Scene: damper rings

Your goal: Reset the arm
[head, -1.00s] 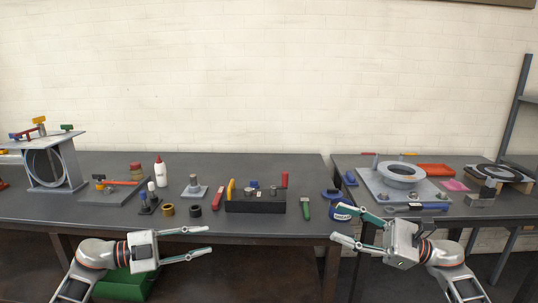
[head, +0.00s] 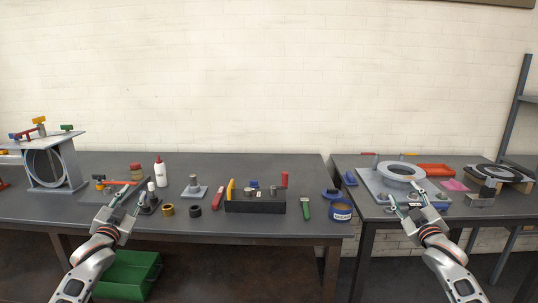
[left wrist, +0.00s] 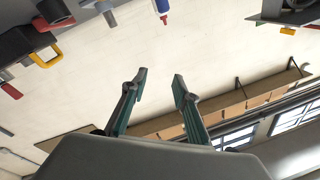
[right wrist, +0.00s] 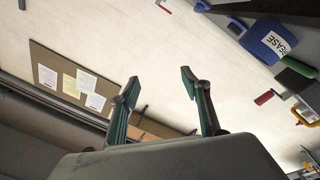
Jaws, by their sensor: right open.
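My left gripper (head: 127,199) is raised at the front edge of the left table in the head view, pointing up and away. Its two fingers are apart with nothing between them, as the left wrist view (left wrist: 158,88) also shows. My right gripper (head: 408,203) is raised in front of the right table. Its fingers are apart and empty, as the right wrist view (right wrist: 160,85) also shows. In the head view both arms come up from the bottom edge, and each gripper hides a little of the table behind it.
The left table (head: 262,228) carries a black bin (head: 256,205), a white bottle (head: 160,172), a blue grease tub (head: 341,211) and small parts. The right table (head: 372,213) carries a grey ring (head: 401,172) on a plate. A green crate (head: 130,272) stands below. A gap separates the tables.

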